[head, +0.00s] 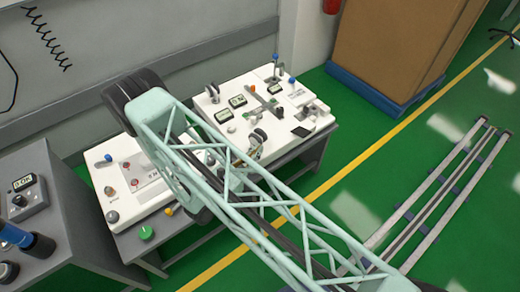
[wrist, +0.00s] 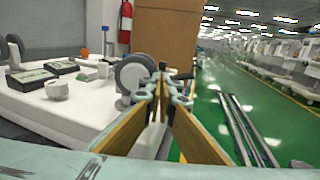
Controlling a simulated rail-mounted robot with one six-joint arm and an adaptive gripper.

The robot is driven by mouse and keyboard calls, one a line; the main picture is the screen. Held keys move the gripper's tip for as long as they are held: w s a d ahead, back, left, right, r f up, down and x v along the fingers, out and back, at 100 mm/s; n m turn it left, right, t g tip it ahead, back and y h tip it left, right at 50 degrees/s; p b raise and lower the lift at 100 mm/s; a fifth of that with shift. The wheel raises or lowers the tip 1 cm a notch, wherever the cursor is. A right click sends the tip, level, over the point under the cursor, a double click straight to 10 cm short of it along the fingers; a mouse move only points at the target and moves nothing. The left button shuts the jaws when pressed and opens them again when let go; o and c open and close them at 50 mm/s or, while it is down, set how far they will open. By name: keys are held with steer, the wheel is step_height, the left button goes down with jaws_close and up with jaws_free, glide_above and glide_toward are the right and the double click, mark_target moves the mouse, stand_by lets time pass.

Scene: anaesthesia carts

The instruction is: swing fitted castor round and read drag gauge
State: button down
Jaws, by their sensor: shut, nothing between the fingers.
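A grey castor wheel (wrist: 123,77) stands upright on a white bench panel in the wrist view, just left of and beyond my fingertips. It also shows in the head view as a small grey wheel (head: 260,134). My gripper (wrist: 163,72) is shut and empty, its two tan fingers meeting at the tips beside the wheel; I cannot tell whether they touch it. In the head view the gripper is small and partly hidden by my arm. Small display meters (head: 237,100) sit on the white panel, and they also show in the wrist view (wrist: 30,76); their readings are too small to make out.
A grey box with a lit display (head: 25,183) stands on the left bench. A second white panel (head: 118,176) has knobs. A red extinguisher (wrist: 126,22) and brown cartons (head: 395,40) stand behind. Floor rails (head: 435,195) lie right on open green floor.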

steer(key=shift+w+d, duration=0.25)
steer(key=shift+d, duration=0.35)
steer(key=shift+w+d, duration=0.2)
steer(key=shift+d, duration=0.35)
steer(key=shift+w+d, duration=0.8)
steer(key=shift+d, duration=0.1)
steer(key=shift+w+d, duration=0.15)
stand_by(2.1)
stand_by(0.9)
steer(key=s+p, duration=0.1)
steer(key=s, duration=1.3)
stand_by(0.3)
steer(key=shift+w+a, duration=0.1)
steer(key=shift+a, duration=0.1)
